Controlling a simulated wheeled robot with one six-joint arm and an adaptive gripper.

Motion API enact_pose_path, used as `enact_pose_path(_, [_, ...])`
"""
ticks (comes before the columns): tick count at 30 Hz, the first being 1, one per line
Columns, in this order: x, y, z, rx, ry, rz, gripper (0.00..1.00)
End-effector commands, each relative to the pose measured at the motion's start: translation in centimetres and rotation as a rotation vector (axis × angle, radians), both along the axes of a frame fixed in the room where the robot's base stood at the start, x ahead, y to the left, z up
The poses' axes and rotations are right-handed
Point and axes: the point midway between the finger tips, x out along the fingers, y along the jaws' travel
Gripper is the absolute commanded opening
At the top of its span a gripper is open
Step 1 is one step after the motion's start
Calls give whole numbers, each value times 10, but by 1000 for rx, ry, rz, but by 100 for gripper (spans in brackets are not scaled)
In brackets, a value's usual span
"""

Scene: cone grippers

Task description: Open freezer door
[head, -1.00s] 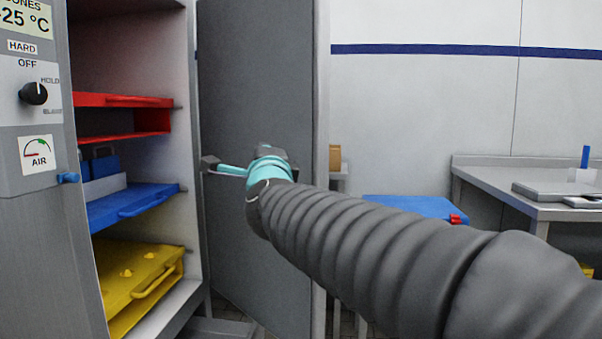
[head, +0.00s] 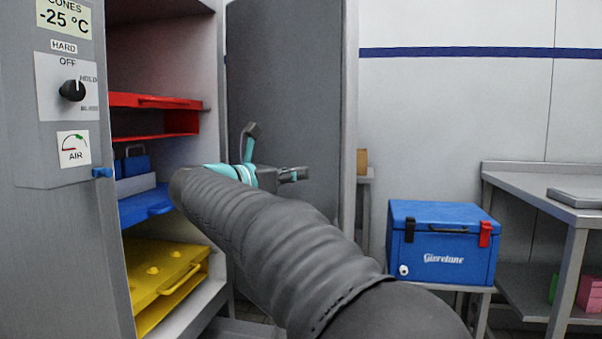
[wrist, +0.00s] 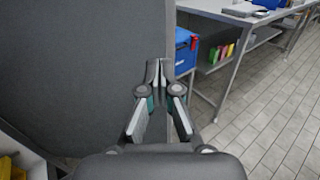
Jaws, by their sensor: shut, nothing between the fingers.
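The freezer door (head: 285,90) stands wide open, swung back to the right of the cabinet, and its grey inner face shows. It also fills the left of the wrist view (wrist: 80,65). The freezer cabinet (head: 55,235) is on the left with its interior exposed. My gripper (head: 303,174) is shut and empty. In the head view it points right, in front of the door's inner face near its free edge. In the wrist view its fingertips (wrist: 159,72) meet by the door's edge. I cannot tell whether they touch it. No door handle shows.
Red (head: 150,101), blue (head: 146,205) and yellow (head: 165,275) trays sit inside the freezer. A blue box (head: 442,250) stands on a low stand right of the door, near a steel table (head: 530,185). Tiled floor (wrist: 255,125) is clear in the wrist view's right.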

Motion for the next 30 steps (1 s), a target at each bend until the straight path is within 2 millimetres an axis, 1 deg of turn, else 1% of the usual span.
enact_pose_path(1, [6,-9,1,-1,1,-4,0])
enact_pose_path(3, [13,-20,1,-1,0,-4,0])
enact_pose_path(12, [47,-64,1,-2,1,-2,0])
enact_pose_path(15, [55,-75,1,-2,1,-2,0])
enact_pose_path(18, [62,-84,1,-3,0,-1,0])
enact_pose_path(22, [67,-91,1,-3,0,1,0])
enact_pose_path(30, [69,-93,0,-3,0,2,0])
